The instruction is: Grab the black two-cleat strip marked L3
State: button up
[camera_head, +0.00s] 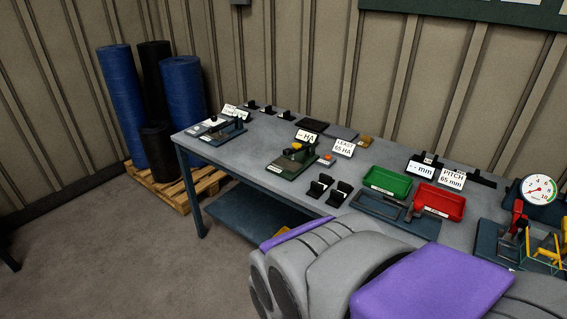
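Two small black strips with upright cleats stand side by side near the front edge of the grey table: a left one (319,186) and a right one (340,195). Several similar small black pieces stand in a row at the table's back left, among them one at the left (252,106), a middle one (268,110) and a right one (285,115). Their markings are too small to read, so I cannot tell which is L3. My gripper is not in view.
On the grey table (235,155) are a green tester (290,163), a green tray (388,182), a red tray (438,202) and signs reading "CLEAT 65 HA" (344,148) and "PITCH 65 mm" (452,178). A dial gauge (539,188) stands at the right. Blue rolls (121,100) stand on a pallet (180,197).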

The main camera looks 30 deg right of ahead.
aim_at(317, 189)
jog(key=i+j+z, duration=0.1)
jog(key=i, duration=0.45)
jog(key=i+j+z, duration=0.1)
jog(key=i, duration=0.45)
jog(key=i+j+z, duration=0.1)
jog(key=i+j, duration=0.15)
jog(key=i, duration=0.25)
jog(key=i+j+z, duration=0.1)
jog(key=z, duration=0.35)
jog(key=i+j+z, duration=0.2)
jog(key=z, duration=0.3)
jog(key=i+j+z, duration=0.2)
jog(key=z, duration=0.25)
jog(key=i+j+z, duration=0.1)
jog(key=j+z, duration=0.15)
jog(key=z, duration=0.2)
jog(key=i+j+z, duration=0.15)
jog(key=z, duration=0.25)
jog(key=i+j+z, duration=0.1)
jog(key=z, duration=0.3)
jog(key=j+z, duration=0.35)
jog(key=i+j+z, duration=0.1)
jog(key=z, duration=0.3)
